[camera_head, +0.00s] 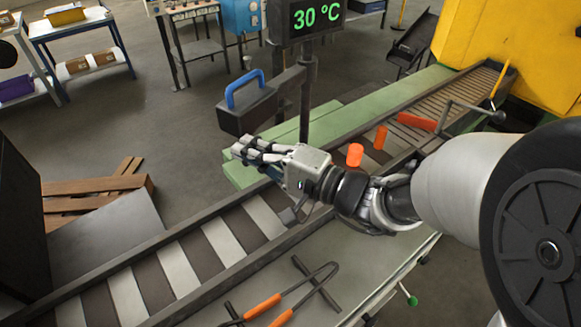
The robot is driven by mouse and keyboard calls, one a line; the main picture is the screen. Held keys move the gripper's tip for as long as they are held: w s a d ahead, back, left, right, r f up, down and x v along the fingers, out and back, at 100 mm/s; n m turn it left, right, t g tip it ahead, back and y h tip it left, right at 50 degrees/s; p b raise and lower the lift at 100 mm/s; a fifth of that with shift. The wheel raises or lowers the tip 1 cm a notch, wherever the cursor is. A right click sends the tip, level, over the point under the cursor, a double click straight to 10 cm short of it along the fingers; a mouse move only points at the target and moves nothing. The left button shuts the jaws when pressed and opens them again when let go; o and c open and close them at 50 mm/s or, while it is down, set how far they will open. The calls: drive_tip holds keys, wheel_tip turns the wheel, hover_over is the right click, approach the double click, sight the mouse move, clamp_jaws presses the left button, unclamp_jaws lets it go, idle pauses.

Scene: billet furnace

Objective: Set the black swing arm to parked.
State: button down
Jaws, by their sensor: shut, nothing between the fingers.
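The black swing arm (247,113) juts out to the left from a dark upright post (308,85). A blue handle (243,88) stands up on the outer end of the swing arm. My gripper (240,151) is just below and in front of that outer end in the picture, pointing left. Its fingers are shut and look empty. A gap shows between the fingers and the blue handle; I cannot tell how far apart they are in depth.
A striped conveyor (172,272) runs diagonally under my arm toward a yellow machine (530,50). Orange billets (355,155) sit on it. Orange-handled tongs (290,297) lie on the front bench. A 30 °C display (312,17) tops the post.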

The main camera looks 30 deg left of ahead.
drive_tip(key=a+b, duration=0.3)
drive_tip(key=a, duration=0.5)
drive_tip(key=shift+s+b, duration=0.15)
drive_tip(key=shift+b, duration=0.15)
drive_tip(key=shift+r, duration=0.1)
